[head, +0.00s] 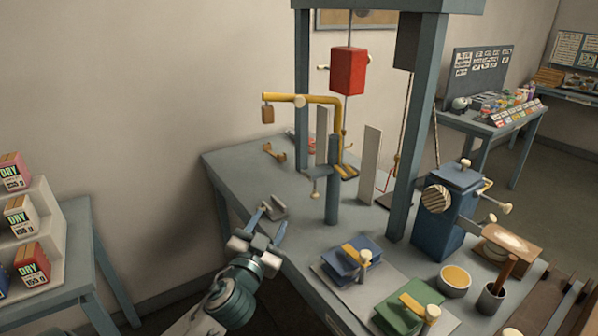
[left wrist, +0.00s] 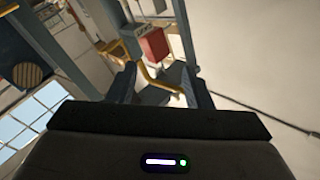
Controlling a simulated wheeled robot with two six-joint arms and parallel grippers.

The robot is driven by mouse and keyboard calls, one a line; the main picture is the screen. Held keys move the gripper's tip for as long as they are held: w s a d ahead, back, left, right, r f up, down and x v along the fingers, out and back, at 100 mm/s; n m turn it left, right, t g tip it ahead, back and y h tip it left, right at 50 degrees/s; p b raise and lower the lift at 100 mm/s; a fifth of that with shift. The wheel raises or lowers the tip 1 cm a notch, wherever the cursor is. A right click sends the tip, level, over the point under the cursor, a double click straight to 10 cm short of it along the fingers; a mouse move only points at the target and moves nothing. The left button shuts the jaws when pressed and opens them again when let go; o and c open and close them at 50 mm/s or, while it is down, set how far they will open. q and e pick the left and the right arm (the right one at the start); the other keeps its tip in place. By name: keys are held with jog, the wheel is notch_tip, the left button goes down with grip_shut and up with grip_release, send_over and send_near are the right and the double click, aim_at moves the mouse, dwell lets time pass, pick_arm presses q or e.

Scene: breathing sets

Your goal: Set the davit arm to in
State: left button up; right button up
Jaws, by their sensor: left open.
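The davit arm (head: 322,99) is a yellow bent bar on top of a blue post (head: 332,185) on the workbench. It reaches left in the head view, with a pale knob (head: 299,101) on it and a small brown block (head: 267,114) hanging at its left end. My left gripper (head: 267,226) is open and empty at the bench's left edge, below and left of the arm and apart from it. In the left wrist view, the yellow arm (left wrist: 150,74) shows between and beyond my open fingers (left wrist: 160,86). My right gripper is in neither view.
A red block (head: 348,71) hangs from the frame (head: 303,90) behind the arm. Blue (head: 341,264) and green blocks stand in front on the bench. Open air lies left of the arm.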

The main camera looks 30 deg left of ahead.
pick_arm(q)
jog(key=w+d+r+m+g+h, duration=0.1)
jog(key=w+d+r+m+h, duration=0.2)
jog(key=r+m+h, duration=0.75)
jog(key=w+d+r+m+g+h, duration=0.1)
jog(key=w+d+r+m+h, duration=0.25)
jog(key=r+m+h, duration=0.75)
jog(key=g+y, duration=0.2)
jog(key=y, duration=1)
send_near(295, 100)
jog(key=shift+n, duration=0.45)
jog(key=p+x, duration=0.4)
jog(key=shift+w+d+f, duration=0.15)
jog(key=shift+w+d, duration=0.05)
jog(key=shift+w, duration=0.1)
jog(key=p+x, duration=0.3)
jog(key=x, duration=0.2)
jog(key=shift+w, duration=0.15)
jog(key=shift+w+d+f+p, duration=0.15)
jog(key=shift+w+f+p, duration=0.2)
jog(key=shift+w, duration=0.2)
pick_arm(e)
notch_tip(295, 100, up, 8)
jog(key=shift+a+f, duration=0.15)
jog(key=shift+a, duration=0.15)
